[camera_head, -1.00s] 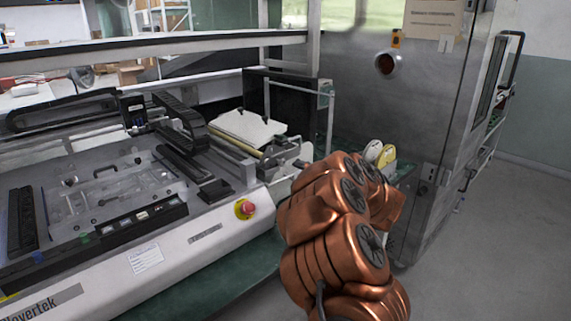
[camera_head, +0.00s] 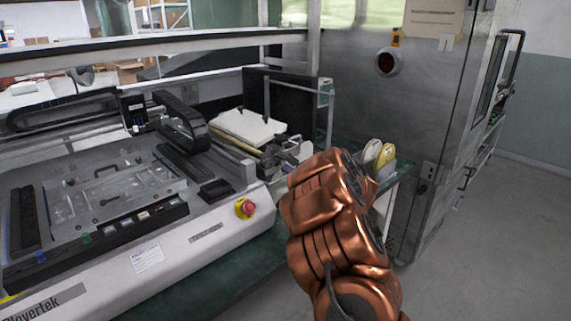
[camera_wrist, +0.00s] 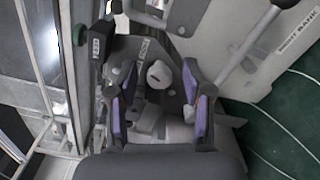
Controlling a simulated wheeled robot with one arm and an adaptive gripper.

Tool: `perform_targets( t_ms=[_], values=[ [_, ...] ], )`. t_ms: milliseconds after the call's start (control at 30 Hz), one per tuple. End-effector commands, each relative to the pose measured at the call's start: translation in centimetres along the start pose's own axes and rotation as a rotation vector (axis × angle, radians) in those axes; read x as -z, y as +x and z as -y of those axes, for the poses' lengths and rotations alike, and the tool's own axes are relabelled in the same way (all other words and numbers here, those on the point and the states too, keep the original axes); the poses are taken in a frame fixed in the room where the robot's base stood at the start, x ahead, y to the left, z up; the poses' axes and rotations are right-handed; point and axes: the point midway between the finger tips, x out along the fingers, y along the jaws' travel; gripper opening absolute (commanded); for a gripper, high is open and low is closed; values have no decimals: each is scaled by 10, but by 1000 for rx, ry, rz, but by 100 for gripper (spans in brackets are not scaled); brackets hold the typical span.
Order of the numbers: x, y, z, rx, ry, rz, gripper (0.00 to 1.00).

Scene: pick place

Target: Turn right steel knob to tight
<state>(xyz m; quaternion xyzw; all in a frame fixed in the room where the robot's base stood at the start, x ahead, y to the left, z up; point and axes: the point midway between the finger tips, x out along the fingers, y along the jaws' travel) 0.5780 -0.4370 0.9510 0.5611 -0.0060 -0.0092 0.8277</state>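A pale grey rounded knob (camera_wrist: 158,73) shows in the wrist view on a dark bracket of the machine. It lies between the fingertips of my gripper (camera_wrist: 157,88), near their far ends. My gripper is open, with a purple-padded finger on each side of the knob. I cannot tell whether either finger touches it. Whether this is the right steel knob, and how tight it is, I cannot tell. In the head view my copper arm hides the gripper and the knob, beside the machine's right end.
The printing machine (camera_head: 150,262) fills the left, with a red emergency button (camera_head: 245,208) on its front. A steel cabinet (camera_head: 400,110) stands behind on the right. Reels (camera_head: 378,155) sit near the arm. A grey lever (camera_wrist: 248,45) crosses the wrist view. Open floor lies right.

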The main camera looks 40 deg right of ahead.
Motion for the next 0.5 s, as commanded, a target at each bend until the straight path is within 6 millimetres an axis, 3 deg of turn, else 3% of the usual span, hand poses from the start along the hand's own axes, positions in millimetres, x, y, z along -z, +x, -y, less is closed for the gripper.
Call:
perform_targets(
  t_ms=[500],
  values=[
    [0, 0, 0, 0, 0, -1, 0]
  ],
)
